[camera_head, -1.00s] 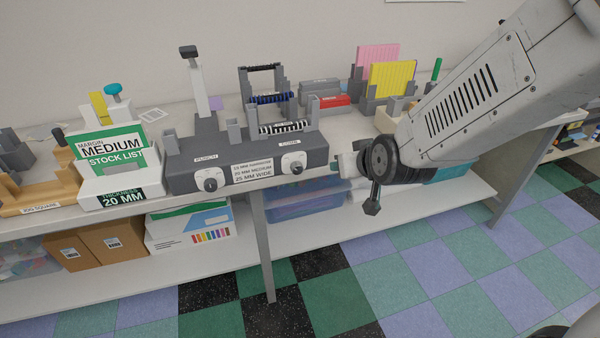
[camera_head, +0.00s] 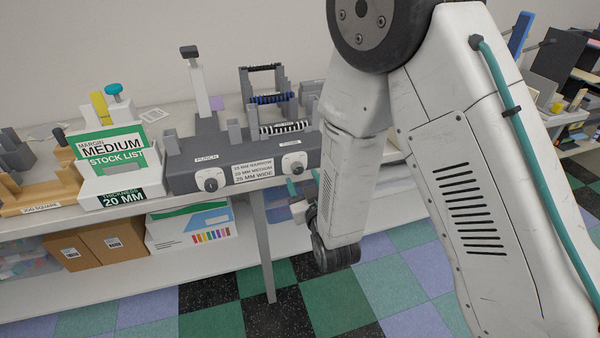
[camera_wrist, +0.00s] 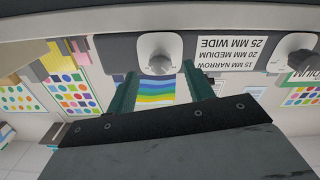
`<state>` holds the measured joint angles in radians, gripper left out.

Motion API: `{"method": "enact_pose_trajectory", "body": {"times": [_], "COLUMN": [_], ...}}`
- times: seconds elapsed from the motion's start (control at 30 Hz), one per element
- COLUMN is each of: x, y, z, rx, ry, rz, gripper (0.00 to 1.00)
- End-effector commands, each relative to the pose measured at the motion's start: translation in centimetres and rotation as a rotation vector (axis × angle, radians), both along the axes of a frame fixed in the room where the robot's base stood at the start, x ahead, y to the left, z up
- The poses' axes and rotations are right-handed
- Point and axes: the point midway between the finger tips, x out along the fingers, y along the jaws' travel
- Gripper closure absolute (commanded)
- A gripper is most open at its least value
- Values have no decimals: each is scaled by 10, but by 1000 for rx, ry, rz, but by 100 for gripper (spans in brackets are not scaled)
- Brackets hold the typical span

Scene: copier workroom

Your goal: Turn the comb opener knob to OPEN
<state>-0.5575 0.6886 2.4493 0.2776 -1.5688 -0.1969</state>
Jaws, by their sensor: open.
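In the wrist view, which is upside down, this knob (camera_wrist: 159,47) sits left of the width label. My gripper (camera_head: 303,184) is just below and in front of the knob in the head view, partly hidden by my arm. In the wrist view its two teal fingers (camera_wrist: 158,70) are apart with nothing between them, pointing at the knob. Contact with the knob is not visible. An OPEN mark is not readable.
The punch knob (camera_head: 211,180) is at the machine's left; it also shows in the wrist view (camera_wrist: 296,62). A width label (camera_head: 253,171) lies between the knobs. The stock list box (camera_head: 115,160) stands left.

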Motion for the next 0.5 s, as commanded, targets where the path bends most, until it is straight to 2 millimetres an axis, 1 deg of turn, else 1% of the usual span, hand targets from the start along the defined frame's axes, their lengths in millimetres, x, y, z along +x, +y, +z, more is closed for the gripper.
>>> {"method": "enact_pose_trajectory", "body": {"times": [0.03, 0.2, 0.33, 0.5], "x": [9, 29, 36, 37], "y": [2, 8, 10, 11], "z": [0, 0, 0, 0], "rx": [1, 1, 1, 1], "ry": [0, 0, 1, 1], "rz": [-2, -1, 0, 1], "gripper": [48, 48, 48, 48]}}
